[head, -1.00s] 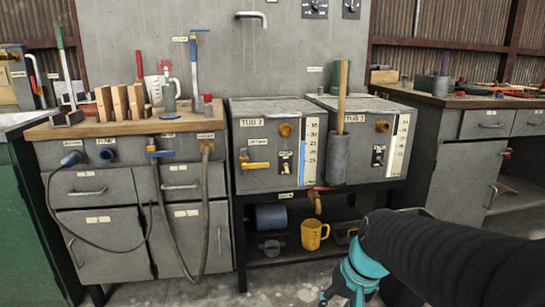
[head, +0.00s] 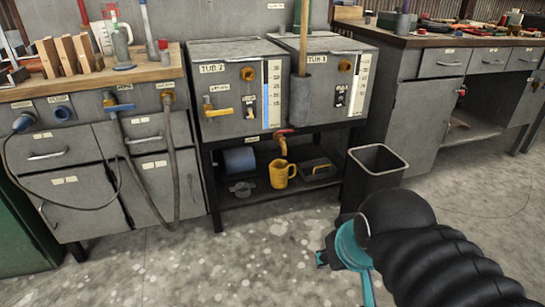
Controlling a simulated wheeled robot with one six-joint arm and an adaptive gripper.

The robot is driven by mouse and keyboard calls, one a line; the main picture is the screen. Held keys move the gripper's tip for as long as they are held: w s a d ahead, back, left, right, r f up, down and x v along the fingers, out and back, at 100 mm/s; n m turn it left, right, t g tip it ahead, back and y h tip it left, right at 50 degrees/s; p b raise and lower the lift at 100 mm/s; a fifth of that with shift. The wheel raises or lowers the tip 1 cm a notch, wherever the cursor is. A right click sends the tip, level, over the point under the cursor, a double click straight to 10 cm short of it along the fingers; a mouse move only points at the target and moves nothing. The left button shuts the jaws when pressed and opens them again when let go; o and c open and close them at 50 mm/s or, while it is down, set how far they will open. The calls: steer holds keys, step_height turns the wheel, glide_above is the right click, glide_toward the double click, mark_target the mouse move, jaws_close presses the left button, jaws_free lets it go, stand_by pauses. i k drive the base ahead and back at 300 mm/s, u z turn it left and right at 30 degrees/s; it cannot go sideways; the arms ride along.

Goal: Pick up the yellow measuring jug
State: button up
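The yellow measuring jug (head: 279,175) stands upright on the low shelf (head: 245,205) under the two grey tubs, its handle to the right. It sits below a brass tap (head: 282,145). My arm, black with teal parts, reaches in from the lower right. My gripper (head: 335,270) is at the arm's teal end, in front of the shelf and to the right of the jug, apart from it. Its fingers are mostly hidden by the arm, so I cannot tell its opening.
A blue roll (head: 238,160) and a grey round fitting (head: 242,188) are left of the jug. A dark tool with a yellow handle (head: 318,170) is right of it. A black bin (head: 374,175) stands right of the shelf. The floor in front (head: 220,260) is clear.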

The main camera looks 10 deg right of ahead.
mark_target(284, 173)
steer(key=u, duration=0.8)
steer(key=i, duration=0.7)
steer(key=z, duration=2.1)
